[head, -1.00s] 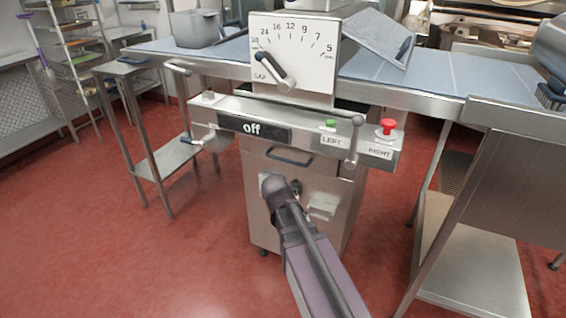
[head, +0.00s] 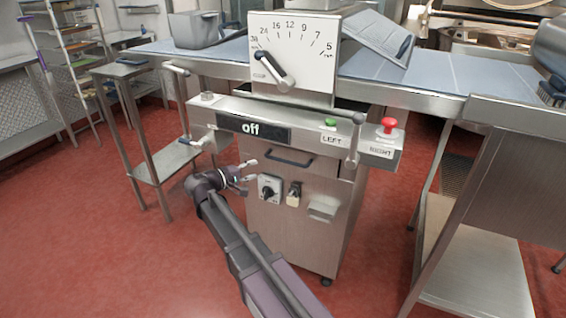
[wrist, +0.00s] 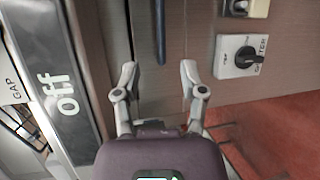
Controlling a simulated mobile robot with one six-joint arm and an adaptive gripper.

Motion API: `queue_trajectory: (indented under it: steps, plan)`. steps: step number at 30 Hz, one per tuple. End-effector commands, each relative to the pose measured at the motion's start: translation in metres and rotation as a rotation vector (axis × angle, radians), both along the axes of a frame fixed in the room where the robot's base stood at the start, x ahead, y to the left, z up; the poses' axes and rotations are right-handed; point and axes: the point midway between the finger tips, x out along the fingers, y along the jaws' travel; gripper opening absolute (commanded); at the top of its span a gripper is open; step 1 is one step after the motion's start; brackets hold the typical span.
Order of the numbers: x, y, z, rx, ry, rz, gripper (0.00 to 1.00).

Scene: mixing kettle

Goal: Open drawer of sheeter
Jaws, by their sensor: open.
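The sheeter (head: 250,120) stands in the middle of the head view, a steel cabinet with a gap dial and an "off" display. Its drawer (head: 310,163) is at the top of the cabinet front, with a dark bar handle (head: 288,157); it looks closed. My gripper (head: 250,171) is open and empty, just left of the handle. In the wrist view the handle (wrist: 160,30) is a dark bar beyond the open fingers (wrist: 158,80), roughly in line with the gap between them and apart from them.
Below the drawer are a rotary switch (head: 269,189), a socket (head: 293,194) and a small ledge (head: 322,208). The control panel (head: 300,130) juts out above with levers and a red button (head: 388,126). A steel side table (head: 160,165) stands at left; red floor is clear in front.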

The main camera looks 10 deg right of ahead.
Motion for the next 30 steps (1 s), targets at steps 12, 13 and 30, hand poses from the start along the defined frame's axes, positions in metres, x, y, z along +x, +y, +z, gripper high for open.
queue_trajectory:
  steps: [12, 13, 30]
  plan:
    - [0.001, -0.003, -0.001, 0.002, 0.000, 0.000, 0.54]
    - [0.002, -0.004, -0.001, 0.002, 0.000, 0.000, 0.54]
    - [0.035, -0.057, -0.015, 0.003, 0.000, -0.002, 0.54]
